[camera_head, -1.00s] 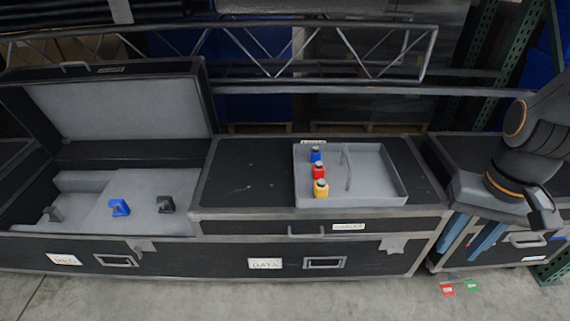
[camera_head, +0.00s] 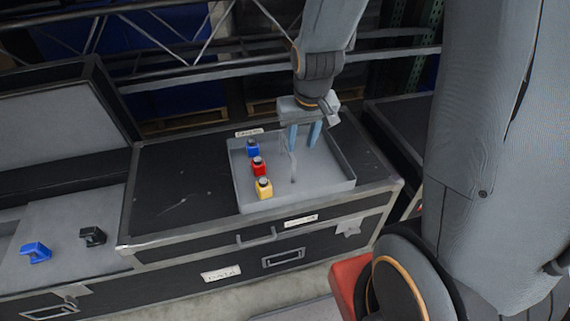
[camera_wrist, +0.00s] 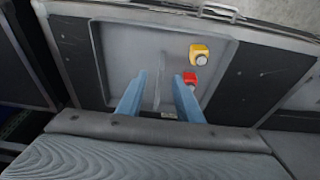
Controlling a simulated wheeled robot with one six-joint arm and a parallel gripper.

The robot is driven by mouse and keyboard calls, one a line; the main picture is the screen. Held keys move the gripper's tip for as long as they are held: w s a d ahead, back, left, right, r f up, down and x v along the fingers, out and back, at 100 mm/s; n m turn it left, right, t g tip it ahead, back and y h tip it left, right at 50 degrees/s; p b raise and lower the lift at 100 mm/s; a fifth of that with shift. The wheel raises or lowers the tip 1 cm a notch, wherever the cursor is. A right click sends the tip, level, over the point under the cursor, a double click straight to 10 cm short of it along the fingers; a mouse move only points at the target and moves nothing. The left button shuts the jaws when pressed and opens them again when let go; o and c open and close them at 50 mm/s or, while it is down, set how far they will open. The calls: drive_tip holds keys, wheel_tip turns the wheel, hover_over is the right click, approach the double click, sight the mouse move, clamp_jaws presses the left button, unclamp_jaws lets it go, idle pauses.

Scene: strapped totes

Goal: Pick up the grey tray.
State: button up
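The grey tray (camera_head: 322,187) lies flat on the closed black case, with a thin upright divider (camera_head: 293,165) across its middle. Blue (camera_head: 252,148), red (camera_head: 258,166) and yellow (camera_head: 264,188) bottles stand in its left part. My gripper (camera_head: 304,138) points down over the tray's back part, its two blue fingers apart. In the wrist view the open fingers (camera_wrist: 161,92) stand on either side of the divider (camera_wrist: 160,88), with nothing seen clamped between them. The red bottle (camera_wrist: 190,78) is close beside one finger. I cannot tell whether the fingers touch the divider.
The black case (camera_head: 165,195) has bare lid to the left of the tray. An open case on the left holds a blue clamp-like part (camera_head: 36,252) and a black one (camera_head: 92,236). A metal truss (camera_head: 160,40) runs behind. A red box (camera_head: 346,283) sits near my base.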

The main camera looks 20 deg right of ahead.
drive_tip(key=shift+t, duration=0.9)
drive_tip(key=w+f, duration=0.1)
drive_tip(key=w, duration=0.1)
drive_tip(key=w+f, duration=0.2)
drive_tip(key=w, duration=0.1)
drive_tip(key=w+f, duration=0.1)
drive_tip(key=w, duration=0.2)
drive_tip(key=shift+a+f, duration=0.2)
drive_tip(key=shift+a, duration=0.1)
drive_tip(key=shift+x, duration=3.85)
drive_tip(key=shift+w, duration=0.2)
drive_tip(key=shift+f, duration=0.25)
drive_tip(key=shift+c, duration=0.5)
clamp_jaws()
